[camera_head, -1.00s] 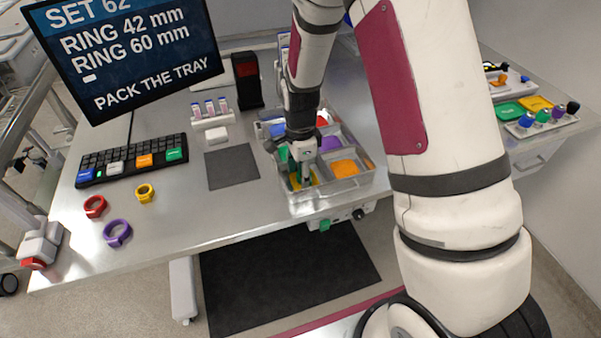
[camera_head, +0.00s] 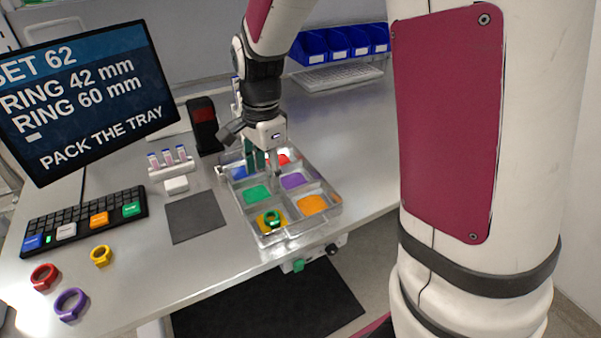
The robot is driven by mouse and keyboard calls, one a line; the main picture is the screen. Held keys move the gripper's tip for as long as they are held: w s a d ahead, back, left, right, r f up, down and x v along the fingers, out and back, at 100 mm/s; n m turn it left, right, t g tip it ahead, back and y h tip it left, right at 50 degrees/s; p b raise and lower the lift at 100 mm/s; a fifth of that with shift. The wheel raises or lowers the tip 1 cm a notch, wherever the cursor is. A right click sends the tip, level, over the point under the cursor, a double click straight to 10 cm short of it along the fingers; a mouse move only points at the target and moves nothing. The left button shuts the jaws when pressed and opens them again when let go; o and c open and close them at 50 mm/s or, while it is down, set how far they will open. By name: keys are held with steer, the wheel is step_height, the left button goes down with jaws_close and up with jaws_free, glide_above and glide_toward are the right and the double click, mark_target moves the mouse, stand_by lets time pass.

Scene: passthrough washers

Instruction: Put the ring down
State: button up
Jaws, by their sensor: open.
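A green ring (camera_head: 272,216) lies in the front-left compartment of the clear tray, on that compartment's yellow floor. My gripper (camera_head: 262,176) is open and empty above the tray (camera_head: 334,208), over its middle and behind the ring, apart from it. A red ring (camera_head: 44,277), a purple ring (camera_head: 71,305) and a yellow ring (camera_head: 101,255) lie on the table at the front left.
The tray's other compartments have coloured floors. A dark mat (camera_head: 195,217) lies left of the tray. A keyboard (camera_head: 85,215), a screen (camera_head: 85,100), a rack of small vials (camera_head: 170,162) and a black stand (camera_head: 204,125) are further left. Blue bins (camera_head: 340,43) stand at the back.

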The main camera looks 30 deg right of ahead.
steer(key=s+r+n+t, duration=0.2)
steer(key=s+r+n, duration=0.5)
steer(key=s, duration=0.3)
steer(key=s+d+r+n+t, duration=0.1)
steer(key=s+r+n+t, duration=0.1)
steer(key=s+r+n, duration=0.5)
steer(key=s+n, duration=0.1)
steer(key=s, duration=0.2)
steer(key=shift+r+n+t, duration=0.4)
